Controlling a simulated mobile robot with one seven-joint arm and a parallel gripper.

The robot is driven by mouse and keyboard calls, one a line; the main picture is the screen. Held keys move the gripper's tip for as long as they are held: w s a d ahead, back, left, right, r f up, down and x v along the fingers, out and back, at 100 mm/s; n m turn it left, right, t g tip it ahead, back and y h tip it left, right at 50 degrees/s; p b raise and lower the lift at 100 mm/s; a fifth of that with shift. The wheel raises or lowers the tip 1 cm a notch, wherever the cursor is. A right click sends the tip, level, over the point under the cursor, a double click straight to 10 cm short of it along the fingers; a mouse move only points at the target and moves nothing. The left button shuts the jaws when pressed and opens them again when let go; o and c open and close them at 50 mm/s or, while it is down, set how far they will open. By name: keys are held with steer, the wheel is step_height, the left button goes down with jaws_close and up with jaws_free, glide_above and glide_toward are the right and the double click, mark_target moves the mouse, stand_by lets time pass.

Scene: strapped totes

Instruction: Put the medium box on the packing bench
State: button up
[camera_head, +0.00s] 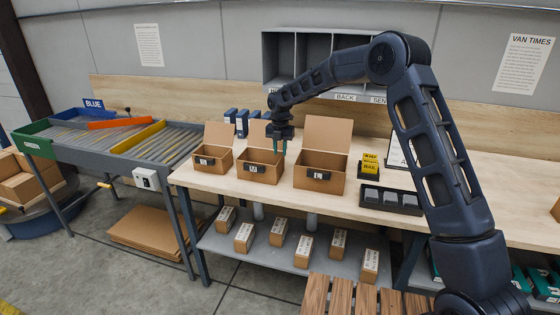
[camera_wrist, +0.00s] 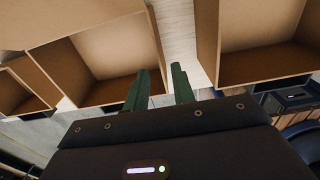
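The medium box (camera_head: 258,172), an open brown carton marked M with its back flap up, stands on the packing bench (camera_head: 205,182) between the small and large boxes. My gripper (camera_head: 279,147) hangs fingers down at the box's right side. In the wrist view the medium box (camera_wrist: 100,55) is at left, and the green fingers (camera_wrist: 163,85) are apart. The left finger overlaps the box's open inside and the right finger lies over the bench gap beside it. The box's right wall runs toward the space between them; contact cannot be told.
The large box (camera_head: 318,172), marked L, stands close on the right; the small box (camera_head: 212,160) is on the left. A black tray (camera_head: 392,200) and yellow labels (camera_head: 370,163) lie farther right. Roller conveyors (camera_head: 150,145) adjoin at left. Small cartons stand on the shelf (camera_head: 265,250) below.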

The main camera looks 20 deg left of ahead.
steer(key=shift+r, duration=1.55)
steer(key=s+d+r+m+t, duration=0.15)
steer(key=d+r+m, duration=0.4)
steer(key=d, duration=0.55)
steer(key=s+d+r+m, duration=0.3)
steer(key=d+r+m, duration=0.3)
steer(key=d, duration=0.6)
steer(key=s+d+r+m+t, duration=0.1)
steer(key=s+d+r+m, duration=0.3)
steer(key=d+r, duration=0.55)
steer(key=s+d+m, duration=0.5)
steer(key=d, duration=0.3)
steer(key=s+d+m, duration=0.5)
steer(key=s+d, duration=0.1)
steer(key=d, duration=0.2)
steer(key=s+d+f+m+t, duration=0.1)
steer(key=s+d+f+m, duration=0.1)
steer(key=s+d+m, duration=0.2)
steer(key=s+d+f+m+t, duration=0.1)
steer(key=s+d+m, duration=0.4)
steer(key=s, duration=0.5)
steer(key=shift+d+f+m, duration=0.15)
steer(key=shift+f+m, duration=0.6)
steer(key=shift+f, duration=0.1)
